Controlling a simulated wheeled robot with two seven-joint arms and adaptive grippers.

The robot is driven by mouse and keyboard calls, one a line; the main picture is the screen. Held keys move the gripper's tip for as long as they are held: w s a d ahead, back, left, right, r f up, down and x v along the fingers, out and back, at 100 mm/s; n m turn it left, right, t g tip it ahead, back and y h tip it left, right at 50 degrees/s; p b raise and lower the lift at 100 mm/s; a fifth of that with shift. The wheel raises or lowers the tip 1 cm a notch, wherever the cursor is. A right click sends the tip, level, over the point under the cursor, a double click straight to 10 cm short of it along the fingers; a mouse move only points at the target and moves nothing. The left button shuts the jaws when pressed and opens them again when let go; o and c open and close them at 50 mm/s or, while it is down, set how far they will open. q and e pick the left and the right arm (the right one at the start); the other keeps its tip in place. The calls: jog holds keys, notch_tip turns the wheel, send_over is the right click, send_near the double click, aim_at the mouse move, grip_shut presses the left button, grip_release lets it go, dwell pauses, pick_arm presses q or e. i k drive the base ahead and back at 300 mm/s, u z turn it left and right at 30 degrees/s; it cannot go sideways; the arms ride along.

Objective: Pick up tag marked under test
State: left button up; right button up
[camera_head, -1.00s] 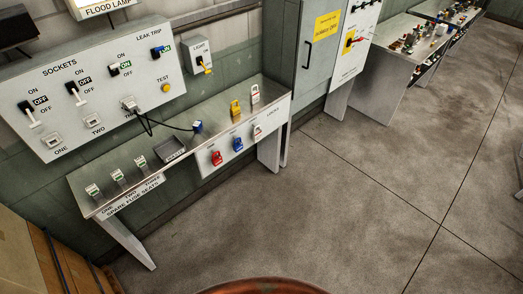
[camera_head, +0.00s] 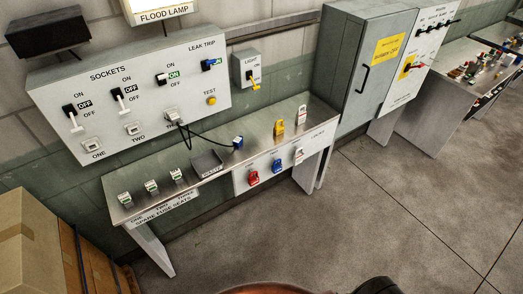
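No tag with readable "under test" wording shows. On the grey bench (camera_head: 225,170) a yellow item (camera_head: 279,127) and a white item with red (camera_head: 302,114) stand at the right end of the top. They look like tags or locks, but their lettering is too small to read. On the bench front hang a red padlock (camera_head: 253,177), a blue padlock (camera_head: 277,167) and a white and red item (camera_head: 298,155). Neither of my grippers can be made out. A dark rounded part at the bottom edge may be mine.
A sockets panel (camera_head: 105,94) is on the wall above the bench. A black cable runs from socket three to a blue plug (camera_head: 238,143). A grey cabinet (camera_head: 345,60) stands to the right, boxes (camera_head: 28,235) at lower left. The floor (camera_head: 350,235) in front is clear.

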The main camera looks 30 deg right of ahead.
aim_at(299, 158)
jog(key=u, duration=0.05)
jog(key=i, duration=1.3)
jog(key=z, duration=0.95)
